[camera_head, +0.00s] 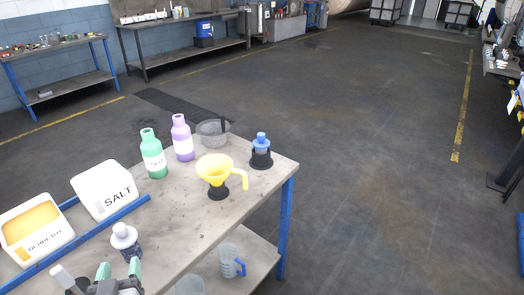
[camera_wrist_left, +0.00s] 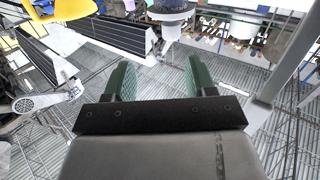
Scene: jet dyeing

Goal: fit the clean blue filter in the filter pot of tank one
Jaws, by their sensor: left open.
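A small blue item (camera_head: 261,143) stands upright in a black round holder (camera_head: 261,160) at the right end of the near table; I cannot tell whether it is the clean blue filter. I cannot make out the filter pot of tank one in either view. My left gripper (camera_head: 119,269) shows at the bottom of the head view, at the table's near side, with green fingers apart and nothing between them. The left wrist view also shows its open green fingers (camera_wrist_left: 160,80). My right gripper is not in view.
The near table (camera_head: 245,192) holds a yellow funnel (camera_head: 213,168), a grey bowl (camera_head: 213,139), green (camera_head: 153,158) and purple (camera_head: 182,142) bottles, a SALT tub (camera_head: 101,184) and an orange-filled tub (camera_head: 33,226). A white-topped dark item (camera_head: 124,236) stands close by my left gripper. The floor beyond is clear.

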